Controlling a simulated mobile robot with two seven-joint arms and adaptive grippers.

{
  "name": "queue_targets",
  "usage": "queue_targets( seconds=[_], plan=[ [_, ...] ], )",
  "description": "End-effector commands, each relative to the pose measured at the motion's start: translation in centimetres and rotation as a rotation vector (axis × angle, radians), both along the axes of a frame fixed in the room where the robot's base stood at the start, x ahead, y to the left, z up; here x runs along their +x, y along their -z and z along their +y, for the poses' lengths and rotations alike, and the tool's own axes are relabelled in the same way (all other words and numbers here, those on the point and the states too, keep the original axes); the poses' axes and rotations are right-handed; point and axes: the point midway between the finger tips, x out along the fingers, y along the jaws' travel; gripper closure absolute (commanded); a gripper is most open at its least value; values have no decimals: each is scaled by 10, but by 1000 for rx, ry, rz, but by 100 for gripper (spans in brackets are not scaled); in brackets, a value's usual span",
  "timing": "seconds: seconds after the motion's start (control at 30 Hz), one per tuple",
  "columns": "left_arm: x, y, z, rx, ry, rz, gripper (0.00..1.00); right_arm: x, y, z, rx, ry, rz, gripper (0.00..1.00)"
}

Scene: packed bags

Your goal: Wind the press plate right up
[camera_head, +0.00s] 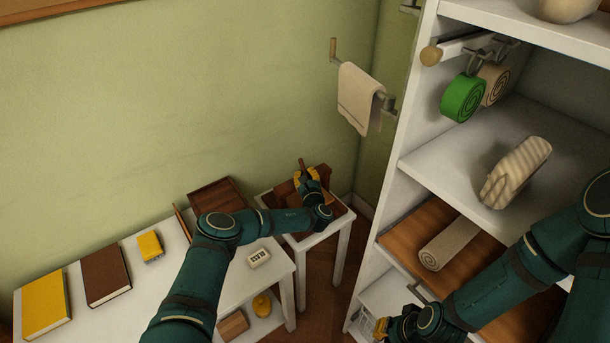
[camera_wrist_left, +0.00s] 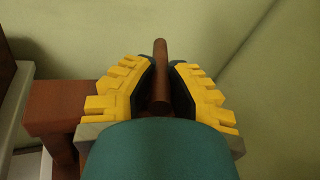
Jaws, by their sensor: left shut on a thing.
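A brown wooden press (camera_head: 283,190) stands on a small white table (camera_head: 343,219) near the wall. My left gripper (camera_head: 305,176) is at its top. In the left wrist view my left gripper (camera_wrist_left: 160,80) has its yellow fingers closed on both sides of a brown rod, the press handle (camera_wrist_left: 160,57). A brown wooden part of the press (camera_wrist_left: 55,105) shows at the left there. The press plate is hidden, so its height cannot be told. My right gripper (camera_head: 384,327) is low by the shelf unit; its finger opening is unclear.
A long white table (camera_head: 170,278) at left holds a yellow book (camera_head: 43,300), a brown book (camera_head: 105,274), a yellow box (camera_head: 150,246) and a brown tray (camera_head: 214,197). A towel (camera_head: 358,97) hangs on the wall. A white shelf unit (camera_head: 412,135) stands at right.

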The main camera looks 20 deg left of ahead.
Motion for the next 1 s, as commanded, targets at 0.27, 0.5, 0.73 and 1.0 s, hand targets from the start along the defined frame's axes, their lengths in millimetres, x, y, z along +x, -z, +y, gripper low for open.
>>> queue_targets(
  seconds=[0.27,0.5,0.73,1.0],
  plan=[
    [3,-2,-5,-3,-136,-5,100,2,-8,0,-2,4,-6,100],
    [5,-2,-6,1,-261,-7,100,0,1,0,0,0,0,100],
    [5,-3,-5,3,-274,-5,100,0,1,0,0,0,1,100],
    [5,-2,-5,2,-273,-3,52,0,1,0,0,0,1,100]
  ],
)
